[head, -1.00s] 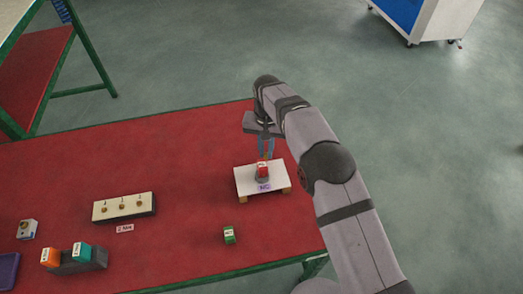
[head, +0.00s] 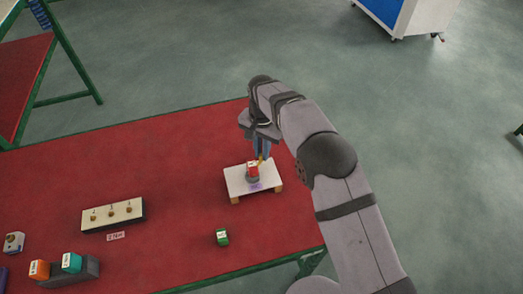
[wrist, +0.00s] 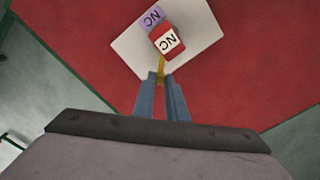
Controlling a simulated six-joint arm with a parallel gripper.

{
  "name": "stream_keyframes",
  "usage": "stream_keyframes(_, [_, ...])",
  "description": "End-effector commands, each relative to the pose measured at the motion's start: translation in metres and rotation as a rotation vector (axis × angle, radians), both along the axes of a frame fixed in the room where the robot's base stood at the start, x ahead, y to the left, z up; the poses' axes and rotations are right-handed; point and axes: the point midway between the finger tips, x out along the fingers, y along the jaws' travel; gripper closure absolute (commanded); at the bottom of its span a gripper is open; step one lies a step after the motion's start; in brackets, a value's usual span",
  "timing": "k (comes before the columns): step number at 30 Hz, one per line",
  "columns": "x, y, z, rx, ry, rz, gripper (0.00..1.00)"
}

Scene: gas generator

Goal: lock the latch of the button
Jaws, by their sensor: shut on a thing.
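A thin yellow latch piece (wrist: 161,66) sticks out from the button toward my fingers. My gripper (wrist: 163,82) is shut on the yellow latch, beside the red block; in the head view my gripper (head: 261,154) is just behind and right of the block. The exact contact at the fingertips is small and partly hidden.
A green block (head: 222,237) lies on the red table (head: 150,170) in front of the stand. A white panel with several knobs (head: 112,215) stands left. Orange (head: 39,269) and teal (head: 72,262) blocks sit on a grey holder (head: 85,272).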

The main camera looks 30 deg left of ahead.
Motion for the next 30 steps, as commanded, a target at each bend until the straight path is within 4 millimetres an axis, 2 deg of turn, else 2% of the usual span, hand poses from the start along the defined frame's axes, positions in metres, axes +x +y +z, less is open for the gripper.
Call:
stream_keyframes(3, [0.002, 0.000, 0.002, 0.002, -0.005, -0.001, 1.00])
stream_keyframes(4, [0.002, 0.000, 0.002, 0.002, -0.005, -0.001, 0.83])
stream_keyframes(6, [0.002, 0.000, 0.002, 0.002, -0.004, -0.001, 0.69])
stream_keyframes(15, [0.001, 0.000, 0.001, 0.000, -0.002, 0.001, 0.69])
stream_keyframes(19, [0.001, 0.000, 0.007, 0.002, -0.003, 0.001, 0.69])
stream_keyframes(30, [0.002, 0.000, 0.053, 0.003, -0.004, 0.000, 0.69])
